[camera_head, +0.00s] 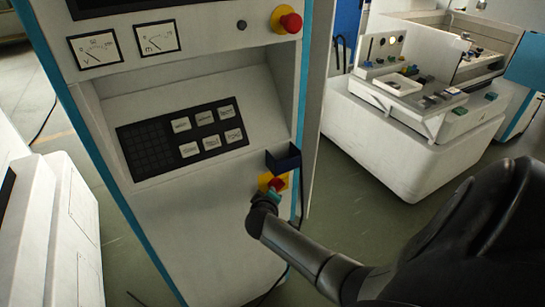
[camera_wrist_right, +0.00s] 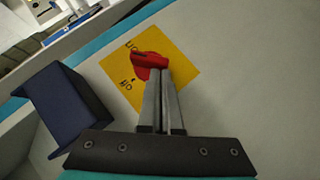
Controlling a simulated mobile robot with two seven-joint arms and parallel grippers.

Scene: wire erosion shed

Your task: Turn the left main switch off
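The left main switch is a red handle (camera_wrist_right: 150,61) on a yellow plate (camera_wrist_right: 116,74) on the pale cabinet front. Black lettering shows on the plate at two places, partly legible. In the right wrist view the handle lies roughly crosswise. My right gripper (camera_wrist_right: 161,76) has its two fingers close together, tips at the handle's right part. I cannot tell whether any of the handle is between them. In the head view my right gripper (camera_head: 264,200) covers the lower part of the yellow plate (camera_head: 265,180). My left gripper is out of view.
A dark blue box (camera_head: 283,158) juts from the cabinet (camera_head: 215,235) just above the switch; it is left of my fingers in the wrist view (camera_wrist_right: 66,108). A red mushroom button (camera_head: 291,22) is higher up. A white machine (camera_head: 410,150) stands behind, right.

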